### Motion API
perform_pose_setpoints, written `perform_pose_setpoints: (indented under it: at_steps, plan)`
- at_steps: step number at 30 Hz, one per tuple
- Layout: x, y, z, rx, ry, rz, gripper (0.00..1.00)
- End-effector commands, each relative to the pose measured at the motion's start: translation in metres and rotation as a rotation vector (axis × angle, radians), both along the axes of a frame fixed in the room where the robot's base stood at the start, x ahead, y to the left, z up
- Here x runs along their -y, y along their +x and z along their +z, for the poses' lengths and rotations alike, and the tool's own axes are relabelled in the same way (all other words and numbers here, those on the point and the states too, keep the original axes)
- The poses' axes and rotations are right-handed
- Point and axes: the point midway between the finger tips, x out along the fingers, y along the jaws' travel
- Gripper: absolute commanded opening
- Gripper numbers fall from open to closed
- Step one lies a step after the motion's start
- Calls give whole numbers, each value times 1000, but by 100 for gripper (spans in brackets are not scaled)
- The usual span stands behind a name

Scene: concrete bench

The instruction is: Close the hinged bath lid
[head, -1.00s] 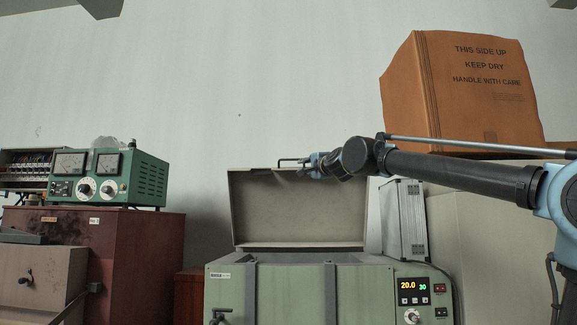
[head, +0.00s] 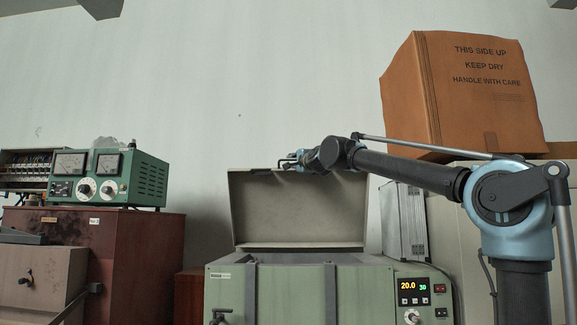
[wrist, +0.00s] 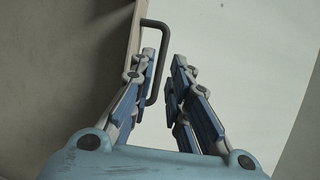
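The bath (head: 290,295) is a green box with a front control panel. Its beige hinged lid (head: 300,215) stands open and upright behind the opening. A dark bar handle (wrist: 165,55) sticks out from the lid's edge in the wrist view. My gripper (head: 287,162) is at the lid's top edge in the head view. In the wrist view my gripper (wrist: 164,72) has its fingers apart, with the handle bar in the gap, close to the left finger. I cannot tell whether they touch.
A cardboard box (head: 470,95) stands at the right behind my arm. A silver case (head: 404,220) is just right of the lid. A green meter unit (head: 115,178) sits on a dark red cabinet (head: 145,250) at the left. The wall above the lid is clear.

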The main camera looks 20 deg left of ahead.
Motion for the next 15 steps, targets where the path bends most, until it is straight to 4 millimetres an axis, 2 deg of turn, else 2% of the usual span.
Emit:
perform_pose_setpoints:
  at_steps: [15]
  plan:
    - [-35, 48, 14, 1, -1, 0, 16]
